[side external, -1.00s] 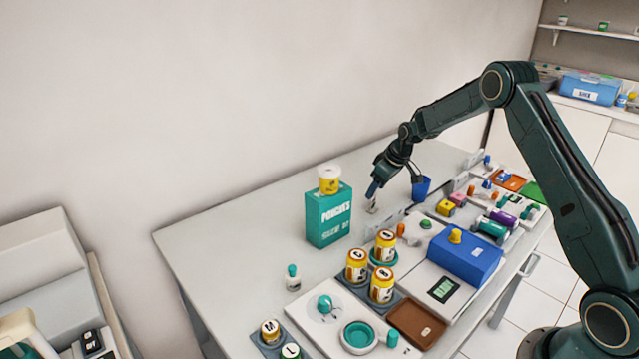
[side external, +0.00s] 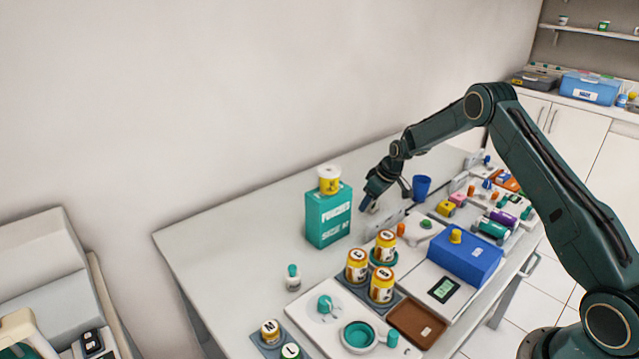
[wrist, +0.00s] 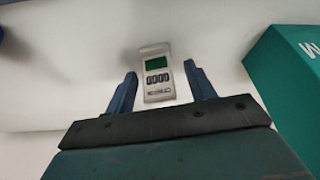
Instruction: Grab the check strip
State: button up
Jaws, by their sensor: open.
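A small pale strip-like item (wrist: 156,74) with a green window and a row of dark marks lies on the light surface in the wrist view. It is the only likely check strip I see, though I cannot read its label. My gripper (wrist: 161,70) is open, with one finger on either side of it and visible gaps to both. I cannot tell how far above it the fingertips are. In the side view my gripper (side external: 368,203) is low over the table beside the green box, and the item is mostly hidden behind it.
The green box (side external: 328,222) with a yellow jar (side external: 329,180) on top stands just left of my gripper. A blue cup (side external: 421,187) stands to its right. Labelled cans (side external: 357,266) and a blue box (side external: 465,257) are nearer the camera. The table's left part is clear.

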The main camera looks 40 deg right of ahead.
jog(key=shift+c, duration=0.4)
jog(key=c, duration=1)
jog(key=shift+o, duration=0.2)
jog(key=shift+r, duration=0.1)
notch_tip(320, 180, up, 20)
dwell(0.5)
